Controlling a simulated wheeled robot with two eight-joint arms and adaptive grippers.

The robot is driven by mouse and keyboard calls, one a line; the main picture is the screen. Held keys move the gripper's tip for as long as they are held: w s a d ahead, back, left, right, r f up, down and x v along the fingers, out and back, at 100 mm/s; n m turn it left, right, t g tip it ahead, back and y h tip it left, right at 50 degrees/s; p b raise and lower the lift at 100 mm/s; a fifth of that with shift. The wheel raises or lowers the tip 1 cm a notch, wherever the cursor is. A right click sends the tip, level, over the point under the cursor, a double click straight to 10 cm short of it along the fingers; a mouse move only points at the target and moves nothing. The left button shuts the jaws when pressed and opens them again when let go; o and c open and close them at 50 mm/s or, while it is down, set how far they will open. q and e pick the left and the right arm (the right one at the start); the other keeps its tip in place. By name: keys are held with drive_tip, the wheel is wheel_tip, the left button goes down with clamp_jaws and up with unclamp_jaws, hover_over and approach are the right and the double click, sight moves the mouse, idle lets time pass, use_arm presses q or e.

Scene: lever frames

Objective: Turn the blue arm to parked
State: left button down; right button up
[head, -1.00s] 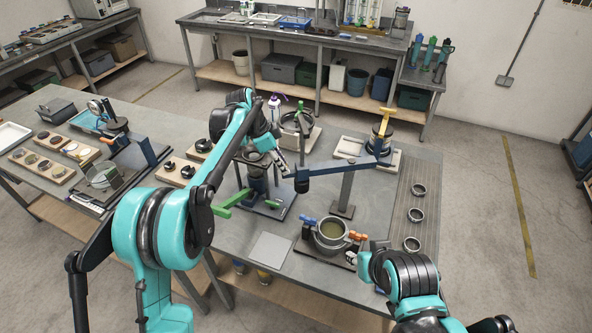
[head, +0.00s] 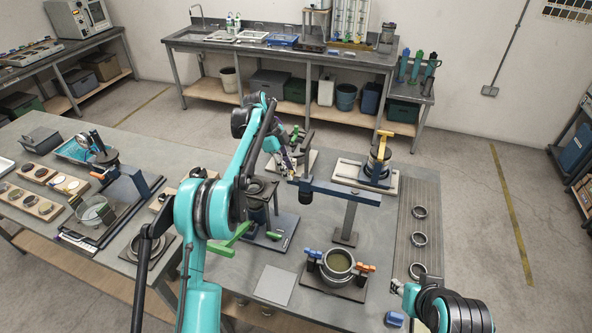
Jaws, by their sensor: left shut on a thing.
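The blue arm (head: 340,192) is a long flat bar on top of a grey post (head: 348,222) that stands on the middle table. It now lies nearly across the view, its left end a little farther from me than its right. My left gripper (head: 291,170) is at the bar's left end and is shut on it; the fingers and that end partly hide each other. No parked mark is readable to me. My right gripper (head: 396,287) is low at the right, away from the blue arm; its fingers are too unclear to judge.
A pot with blue and orange handles (head: 338,262) stands in front of the post. A yellow-topped device (head: 381,155) stands behind the bar's right end. A green-handled device (head: 232,238) is left of the post. Several rings (head: 419,240) lie on the right strip.

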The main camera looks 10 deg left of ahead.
use_arm(q)
drive_tip(key=shift+w, duration=0.1)
drive_tip(key=c, duration=1.4)
unclamp_jaws()
drive_tip(key=shift+w+d, duration=0.1)
drive_tip(key=shift+w, duration=0.05)
drive_tip(key=shift+r, duration=0.15)
drive_tip(key=v, duration=0.7)
